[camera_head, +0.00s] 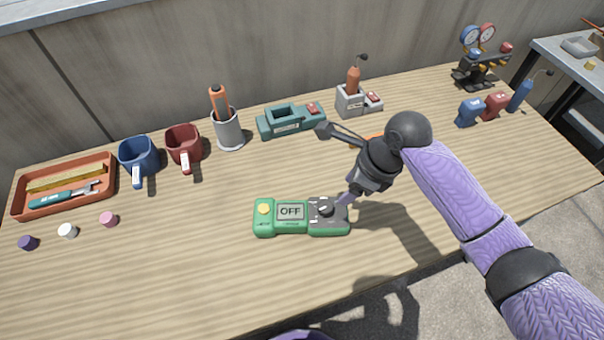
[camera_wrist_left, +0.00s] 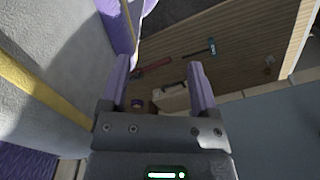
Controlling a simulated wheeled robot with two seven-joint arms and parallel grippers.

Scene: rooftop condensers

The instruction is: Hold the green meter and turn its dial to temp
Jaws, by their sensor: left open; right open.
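The green meter (camera_head: 292,216) lies flat on the wooden table in the head view. Its screen reads OFF, a yellow button is at its left end, and a dark dial (camera_head: 325,208) sits on the grey panel at its right end. My right gripper (camera_head: 340,202) is open just above the meter's right end, beside the dial; whether it touches cannot be told. My left gripper (camera_wrist_left: 158,85) is open and empty in the left wrist view, away from the meter. It is not in the head view.
Behind the meter stand a blue mug (camera_head: 140,157), a red mug (camera_head: 184,147), a grey cup (camera_head: 229,130) and a teal device (camera_head: 290,121). An orange tray (camera_head: 64,187) is at left, with small caps (camera_head: 67,231) before it. A gauge set (camera_head: 480,60) is at back right. The front left table is clear.

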